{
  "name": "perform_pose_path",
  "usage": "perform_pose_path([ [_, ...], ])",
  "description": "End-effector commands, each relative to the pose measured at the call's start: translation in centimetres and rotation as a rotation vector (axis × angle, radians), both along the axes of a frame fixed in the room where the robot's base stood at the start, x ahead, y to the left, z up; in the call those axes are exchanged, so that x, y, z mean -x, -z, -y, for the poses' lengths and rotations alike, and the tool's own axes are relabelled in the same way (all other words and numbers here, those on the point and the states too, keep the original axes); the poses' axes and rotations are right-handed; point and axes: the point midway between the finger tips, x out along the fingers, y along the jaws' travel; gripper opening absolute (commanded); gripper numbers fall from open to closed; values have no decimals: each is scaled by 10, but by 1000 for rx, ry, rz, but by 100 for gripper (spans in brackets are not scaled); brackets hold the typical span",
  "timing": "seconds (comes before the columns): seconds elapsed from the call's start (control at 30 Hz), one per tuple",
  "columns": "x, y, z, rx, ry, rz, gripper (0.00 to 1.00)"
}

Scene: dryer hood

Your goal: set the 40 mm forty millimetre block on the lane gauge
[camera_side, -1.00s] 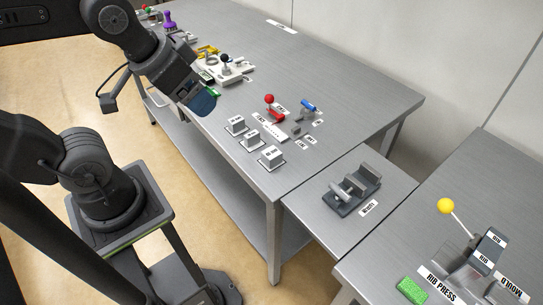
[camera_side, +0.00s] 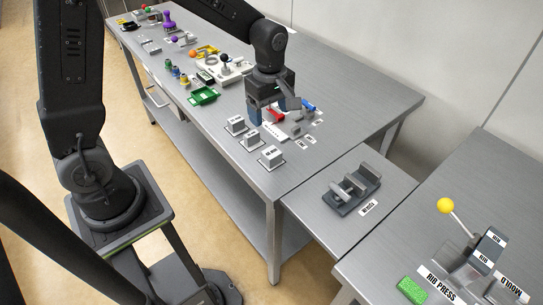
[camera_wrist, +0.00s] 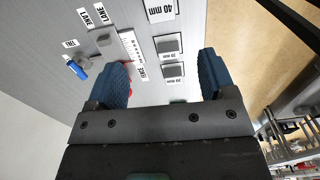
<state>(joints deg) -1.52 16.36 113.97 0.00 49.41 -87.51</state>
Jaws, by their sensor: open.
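The 40 mm block (camera_side: 271,157) is a grey block with a white labelled face, the nearest of three in a row by the table's front edge. Its 40 mm label also shows at the top of the wrist view (camera_wrist: 160,10). A white strip with tick marks (camera_wrist: 129,45), ending near a small grey block (camera_wrist: 105,40), lies beside a LANE label; I take this for the lane gauge, though its outline is unclear. My gripper (camera_wrist: 163,70) is open and empty, pointing down above the table behind the row. It partly hides the strip in the side view (camera_side: 273,131).
The two smaller blocks (camera_side: 236,124) (camera_side: 252,138) stand beside the 40 mm block. A red-knobbed part and a blue part (camera_wrist: 78,69) are close to my fingers. A green tray (camera_side: 204,95) lies left. A lower grey fixture (camera_side: 352,190) stands on the adjoining table.

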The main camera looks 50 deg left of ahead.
Motion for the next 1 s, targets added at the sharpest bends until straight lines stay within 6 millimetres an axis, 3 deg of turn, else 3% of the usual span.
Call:
perform_pose_path([
  [0.4, 0, 69, 0, 0, -18, -10, 77],
  [0.73, 0, 97, 2, 0, -17, -8, 77],
  [1.0, 2, 134, 7, 1, -17, -7, 77],
])
